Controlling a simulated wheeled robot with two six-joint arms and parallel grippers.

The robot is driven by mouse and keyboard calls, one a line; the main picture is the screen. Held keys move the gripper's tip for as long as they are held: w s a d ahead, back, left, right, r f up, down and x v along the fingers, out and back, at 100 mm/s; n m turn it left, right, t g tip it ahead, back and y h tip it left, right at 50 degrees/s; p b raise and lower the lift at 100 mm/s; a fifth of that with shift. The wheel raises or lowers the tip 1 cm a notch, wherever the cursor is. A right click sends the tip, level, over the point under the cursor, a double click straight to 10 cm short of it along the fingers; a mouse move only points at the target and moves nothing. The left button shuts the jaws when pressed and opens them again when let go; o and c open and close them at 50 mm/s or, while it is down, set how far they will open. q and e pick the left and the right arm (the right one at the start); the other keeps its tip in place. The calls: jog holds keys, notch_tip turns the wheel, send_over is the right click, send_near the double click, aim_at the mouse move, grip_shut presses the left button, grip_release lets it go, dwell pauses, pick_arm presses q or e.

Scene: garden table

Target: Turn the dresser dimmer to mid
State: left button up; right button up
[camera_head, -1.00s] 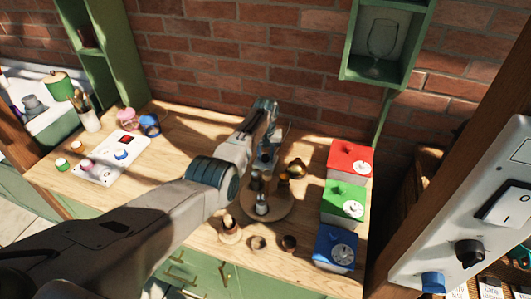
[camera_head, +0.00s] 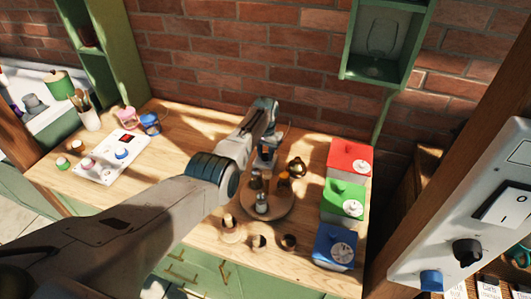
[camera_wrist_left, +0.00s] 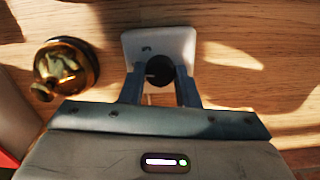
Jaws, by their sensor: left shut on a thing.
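The dimmer is a small white plate (camera_wrist_left: 181,46) with a round dark knob (camera_wrist_left: 159,69), seen in the left wrist view on the wooden top. My left gripper (camera_wrist_left: 160,84) is shut on the knob, one finger on each side. In the head view my left gripper (camera_head: 267,154) reaches down near the back of the dresser top and largely hides the dimmer. A faint mark shows on the plate, but I cannot read the knob's setting. My right gripper is in neither view.
A brass bell-like object (camera_head: 296,167) stands close to the right of my gripper. A round wooden tray (camera_head: 284,208) with shakers sits in front. Red (camera_head: 346,157), green (camera_head: 342,198) and blue (camera_head: 334,247) boxes line the right edge. A brick wall is behind.

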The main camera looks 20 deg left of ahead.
aim_at(265, 155)
pick_arm(q)
jog(key=shift+r, duration=0.15)
jog(key=o, duration=1)
jog(key=shift+c, duration=0.2)
jog(key=shift+r, duration=0.3)
notch_tip(265, 155, up, 10)
jog(key=b, duration=0.1)
